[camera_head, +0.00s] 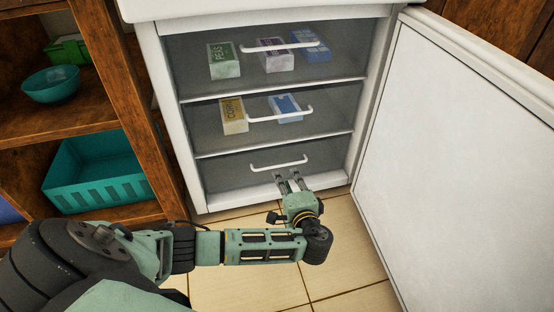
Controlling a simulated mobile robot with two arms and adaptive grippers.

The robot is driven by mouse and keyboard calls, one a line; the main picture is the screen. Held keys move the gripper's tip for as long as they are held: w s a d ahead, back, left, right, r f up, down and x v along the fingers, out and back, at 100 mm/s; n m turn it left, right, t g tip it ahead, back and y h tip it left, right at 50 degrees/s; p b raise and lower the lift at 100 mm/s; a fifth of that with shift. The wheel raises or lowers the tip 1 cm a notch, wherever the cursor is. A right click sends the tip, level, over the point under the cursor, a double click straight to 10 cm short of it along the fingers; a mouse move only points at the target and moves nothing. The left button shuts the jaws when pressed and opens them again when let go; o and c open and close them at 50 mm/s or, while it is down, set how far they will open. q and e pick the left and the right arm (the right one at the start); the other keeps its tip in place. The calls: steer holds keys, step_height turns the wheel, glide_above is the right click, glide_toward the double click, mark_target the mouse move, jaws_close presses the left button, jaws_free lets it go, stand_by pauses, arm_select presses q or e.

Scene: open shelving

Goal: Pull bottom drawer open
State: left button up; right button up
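The bottom drawer (240,176) is the lowest of three see-through grey drawers in a white freezer cabinet. It looks closed and empty. Its white bar handle (278,166) runs across the upper front. My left gripper (288,176) is just below and in front of the handle, with its two fingers pointing up toward it. The fingers are apart. Nothing shows between them, and I cannot tell whether they touch the handle. My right gripper is not in view.
The freezer door (450,150) stands wide open on the right. The middle drawer (205,128) and top drawer (190,65) hold boxes. Wooden shelving (120,90) with a teal bowl (50,84) and a teal basket (95,183) stands left. Tiled floor (250,285) lies in front.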

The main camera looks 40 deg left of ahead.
arm_select(q)
steer(key=b+x, duration=0.4)
steer(key=x, duration=0.3)
steer(key=shift+b, duration=0.3)
steer(key=shift+a, duration=0.1)
jaws_close()
